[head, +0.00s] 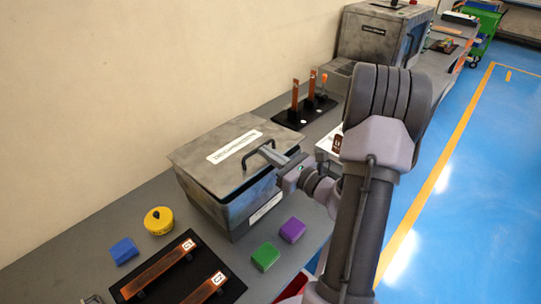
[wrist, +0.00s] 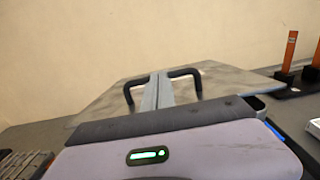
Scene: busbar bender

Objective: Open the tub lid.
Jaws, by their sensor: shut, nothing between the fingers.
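The grey metal tub (head: 240,212) stands on the bench with its flat grey lid (head: 205,160) on top. The lid has a white label and a black bar handle (head: 247,160). In the wrist view the shut fingers (wrist: 154,92) cover the middle of the handle (wrist: 198,80), with the lid (wrist: 215,82) behind. Whether they touch the bar or pass under it is unclear.
A yellow round container (head: 158,221), a blue block (head: 123,251), a green block (head: 265,257) and a purple block (head: 292,230) lie around the tub. A black board (head: 165,285) with copper bars is in front. A black stand (head: 290,118) with upright copper bars is behind. A wall runs along the left.

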